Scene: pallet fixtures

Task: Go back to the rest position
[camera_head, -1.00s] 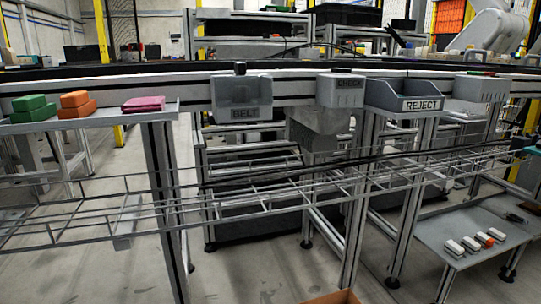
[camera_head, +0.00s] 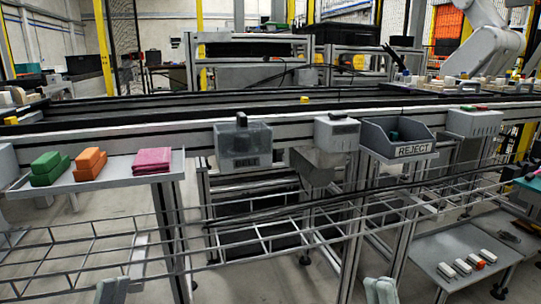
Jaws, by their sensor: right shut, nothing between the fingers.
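My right gripper (camera_head: 380,290) shows at the bottom edge, right of the middle. It is shut with nothing in it, and it is apart from the things on the stand. A part of my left gripper (camera_head: 112,291) shows at the bottom edge on the left. Too little of it is in view to tell its state.
A shelf (camera_head: 110,182) on the left bears green (camera_head: 50,168), orange (camera_head: 90,164) and pink (camera_head: 153,160) pieces. Bins marked BELT (camera_head: 243,148) and REJECT (camera_head: 414,150) hang on the rail. A wire rack (camera_head: 270,238) crosses below. A low tray (camera_head: 432,252) holds small blocks.

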